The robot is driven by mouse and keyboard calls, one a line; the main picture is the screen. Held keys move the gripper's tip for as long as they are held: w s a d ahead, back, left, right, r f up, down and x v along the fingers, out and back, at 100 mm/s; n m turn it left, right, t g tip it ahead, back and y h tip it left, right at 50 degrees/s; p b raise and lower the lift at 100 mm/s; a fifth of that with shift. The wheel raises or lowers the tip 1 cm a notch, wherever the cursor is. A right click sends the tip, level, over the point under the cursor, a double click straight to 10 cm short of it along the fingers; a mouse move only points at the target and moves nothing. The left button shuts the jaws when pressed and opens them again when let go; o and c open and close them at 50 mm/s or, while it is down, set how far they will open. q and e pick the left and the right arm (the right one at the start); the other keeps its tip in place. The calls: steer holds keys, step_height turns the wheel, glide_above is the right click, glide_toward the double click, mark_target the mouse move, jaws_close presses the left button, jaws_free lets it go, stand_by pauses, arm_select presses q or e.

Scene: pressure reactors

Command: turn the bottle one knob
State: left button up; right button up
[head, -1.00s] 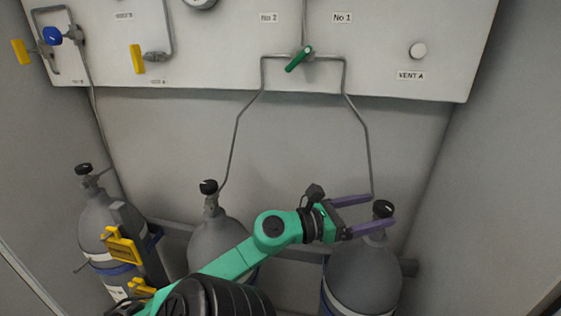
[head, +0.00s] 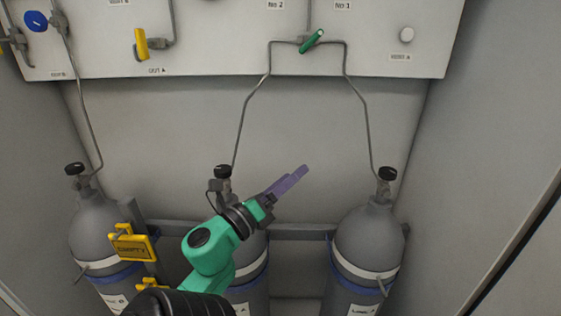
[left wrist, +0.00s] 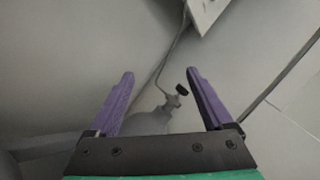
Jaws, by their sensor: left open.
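The grey bottle at the right (head: 366,245) stands under the pipe on the No 1 side; I take it as bottle one. Its black knob (head: 387,174) sits on top of the valve. My left gripper (head: 303,172) has purple fingers and is in front of the middle bottle, well left of that knob and not touching it. Its fingers overlap in the head view. In the left wrist view the fingers (left wrist: 160,76) are spread and empty. A bottle's black knob (left wrist: 181,88) shows beyond and between them. My right gripper is in neither view.
The middle bottle (head: 251,275) is partly hidden by my left arm; its black knob (head: 222,172) is close to the gripper. A wall panel (head: 220,62) with a green handle (head: 312,41) is above.

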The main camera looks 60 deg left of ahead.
arm_select(q)
steer(key=w+a+f+n+g+y, duration=0.1)
steer(key=a+f+n+g+y, duration=0.15)
steer(key=f+n, duration=0.45)
steer(key=a+f+n+g+y, duration=0.15)
steer(key=f+n+g, duration=0.25)
steer(key=n, duration=0.5)
steer(key=d+f+n+g+h, duration=0.2)
steer(key=d+f, duration=0.3)
steer(key=f, duration=0.3)
steer(key=d+f+n+g+h, duration=0.2)
steer(key=d+f, duration=0.3)
steer(key=f, duration=0.3)
steer(key=shift+s+d+f+n+g, duration=0.2)
steer(key=shift+n+g, duration=0.65)
steer(key=shift+n, duration=0.05)
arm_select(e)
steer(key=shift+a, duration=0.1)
